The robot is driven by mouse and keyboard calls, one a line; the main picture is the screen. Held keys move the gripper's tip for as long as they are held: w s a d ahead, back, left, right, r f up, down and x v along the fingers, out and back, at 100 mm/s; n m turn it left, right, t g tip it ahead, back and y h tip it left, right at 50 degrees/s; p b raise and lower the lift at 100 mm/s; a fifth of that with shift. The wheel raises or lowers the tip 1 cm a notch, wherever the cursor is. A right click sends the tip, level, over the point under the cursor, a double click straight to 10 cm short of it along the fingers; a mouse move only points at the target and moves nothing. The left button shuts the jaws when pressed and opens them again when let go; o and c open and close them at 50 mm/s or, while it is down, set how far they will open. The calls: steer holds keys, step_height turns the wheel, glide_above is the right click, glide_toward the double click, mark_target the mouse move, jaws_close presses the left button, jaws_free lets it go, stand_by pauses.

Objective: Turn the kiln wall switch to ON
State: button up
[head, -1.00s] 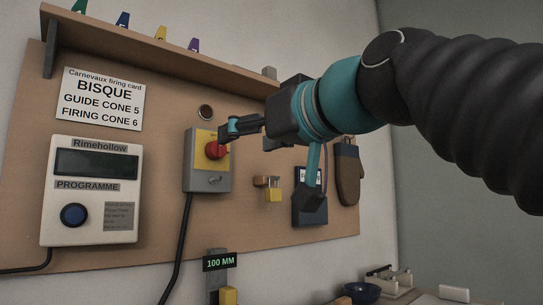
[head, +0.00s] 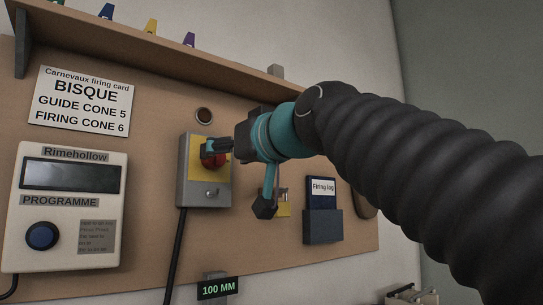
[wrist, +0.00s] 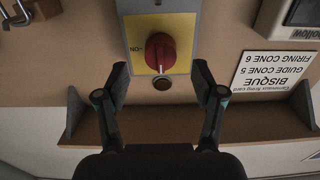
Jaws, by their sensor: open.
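The kiln wall switch is a grey box (head: 187,196) with a yellow plate and a red rotary knob (head: 219,161), mounted on the wooden board. In the wrist view, which is upside down, the red knob (wrist: 160,53) stands on the yellow plate with an ON mark beside it. My gripper (head: 211,147) is in front of the knob in the head view and hides part of it. In the wrist view my gripper (wrist: 160,72) is open and empty, with one finger to each side of the knob. Contact with the knob does not show.
The Rimehollow controller (head: 70,206) hangs left of the switch, under the firing card (head: 84,100). A padlock, partly hidden, and a firing log holder (head: 322,227) are to the right. A wooden shelf (head: 150,52) runs above. A black cable (head: 179,255) drops from the switch box.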

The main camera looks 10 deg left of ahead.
mark_target(219, 157)
steer(key=shift+p+x, duration=0.35)
steer(key=shift+x, duration=1.9)
steer(key=c, duration=1.1)
steer(key=shift+c, duration=0.2)
